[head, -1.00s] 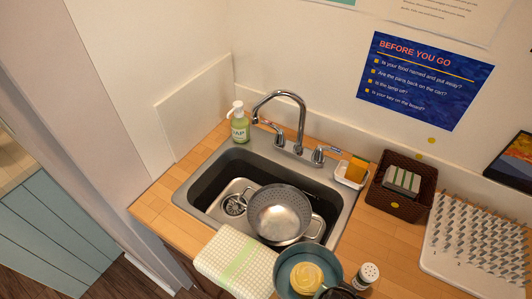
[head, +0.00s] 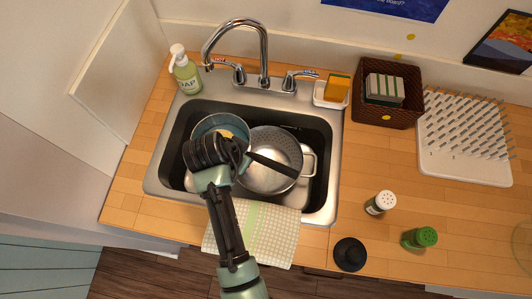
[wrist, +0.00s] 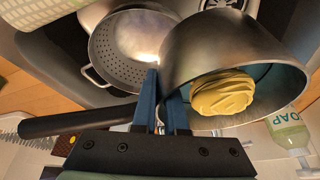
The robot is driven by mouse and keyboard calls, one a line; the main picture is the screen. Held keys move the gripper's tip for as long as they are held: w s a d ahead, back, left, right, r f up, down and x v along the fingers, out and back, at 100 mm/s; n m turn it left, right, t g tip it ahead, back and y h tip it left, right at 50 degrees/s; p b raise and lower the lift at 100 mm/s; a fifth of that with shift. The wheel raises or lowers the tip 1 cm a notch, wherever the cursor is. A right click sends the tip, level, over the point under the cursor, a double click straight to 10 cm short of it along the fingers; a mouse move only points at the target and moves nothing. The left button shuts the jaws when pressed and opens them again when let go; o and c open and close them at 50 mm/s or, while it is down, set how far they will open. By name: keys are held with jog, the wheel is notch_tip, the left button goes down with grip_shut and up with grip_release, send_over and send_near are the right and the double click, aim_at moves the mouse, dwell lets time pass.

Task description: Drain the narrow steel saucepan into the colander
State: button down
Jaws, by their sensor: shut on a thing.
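The saucepan (head: 222,124), with a grey outside and long black handle (head: 274,164), is over the left part of the sink. It holds a yellow clump (wrist: 222,93) in bluish-teal contents. My gripper (head: 242,160) is shut on the handle close to the pan body; its blue fingers show in the wrist view (wrist: 163,88). The perforated steel colander (head: 280,141) sits in the sink to the right of the pan, and shows behind the handle in the wrist view (wrist: 112,42). The handle crosses in front of it. I see no stream, and cannot tell the pan's exact tilt.
The sink (head: 333,130) has a faucet (head: 264,60) behind it and a soap bottle (head: 185,75) at back left. A checked towel (head: 270,235) hangs over the front edge. Two shakers, one white (head: 381,203) and one green (head: 420,238), and a black knobbed object (head: 350,254) stand at right.

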aim_at(231, 122)
jog(key=w+a+r+m, duration=0.1)
jog(key=a+m, duration=0.1)
jog(key=m, duration=0.1)
jog(key=w+a+r+m+g+h+p, duration=0.1)
jog(key=w+m, duration=0.1)
jog(key=m, duration=0.1)
jog(key=w+a+r+m+g+h+p, duration=0.1)
jog(key=a+m, duration=0.1)
jog(key=m, duration=0.1)
jog(key=shift+w+a+r, duration=0.15)
jog(key=shift+w+a, duration=0.05)
jog(key=shift+a, duration=0.1)
jog(key=shift+w+a+r+m+g, duration=0.15)
jog(key=shift+a+m+g, duration=0.2)
jog(key=shift+m, duration=0.35)
jog(key=f+b, duration=0.1)
jog(key=f+m+b, duration=0.1)
jog(key=f, duration=0.1)
jog(key=a+f+m+b, duration=0.1)
jog(key=f, duration=0.1)
jog(key=shift+w+g, duration=0.25)
jog(key=shift+g, duration=0.1)
jog(key=shift+h, duration=0.3)
